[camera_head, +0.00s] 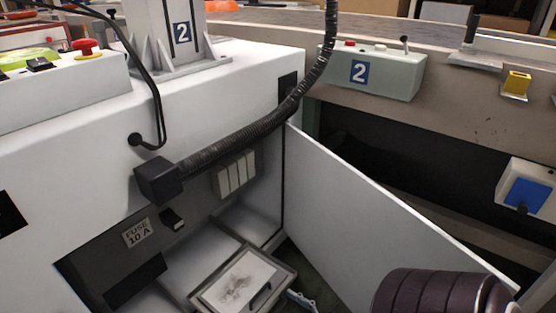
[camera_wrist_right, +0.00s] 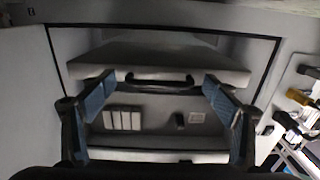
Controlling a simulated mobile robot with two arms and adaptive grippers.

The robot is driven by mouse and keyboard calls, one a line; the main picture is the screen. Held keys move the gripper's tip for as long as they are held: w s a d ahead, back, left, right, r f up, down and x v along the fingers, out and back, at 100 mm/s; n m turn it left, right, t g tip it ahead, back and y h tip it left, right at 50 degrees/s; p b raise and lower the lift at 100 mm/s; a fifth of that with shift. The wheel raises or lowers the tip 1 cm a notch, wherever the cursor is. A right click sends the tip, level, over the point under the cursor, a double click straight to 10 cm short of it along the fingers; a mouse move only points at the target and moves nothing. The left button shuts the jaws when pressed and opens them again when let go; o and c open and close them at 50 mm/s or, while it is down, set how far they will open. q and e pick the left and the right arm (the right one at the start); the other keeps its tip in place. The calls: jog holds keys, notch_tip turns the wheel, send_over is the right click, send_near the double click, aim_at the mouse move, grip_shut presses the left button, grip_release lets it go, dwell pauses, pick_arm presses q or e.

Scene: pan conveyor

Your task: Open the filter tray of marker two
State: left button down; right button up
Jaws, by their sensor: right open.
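The cabinet of marker two (camera_head: 183,34) is white, and its door (camera_head: 375,205) stands open to the right. The filter tray (camera_head: 203,302) lies low in the compartment at the bottom of the head view, with a grey-smudged light surface and a dark handle (camera_head: 261,296). In the right wrist view the tray (camera_wrist_right: 165,57) shows as a pale slab with the dark handle (camera_wrist_right: 158,79) on its edge. My right gripper (camera_wrist_right: 159,84) is open, its blue-padded fingers apart on either side of the handle. Contact cannot be told. My left gripper is not in view.
A black corrugated hose (camera_head: 240,138) crosses the compartment's upper front. A fuse label (camera_head: 137,233), a black switch (camera_head: 172,219) and white modules (camera_head: 233,175) sit on the back wall. A control box marked 2 (camera_head: 395,72) stands at the upper right.

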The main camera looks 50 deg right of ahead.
jog(key=s, duration=1.1)
jog(key=shift+s+d, duration=0.3)
jog(key=shift+d, duration=0.15)
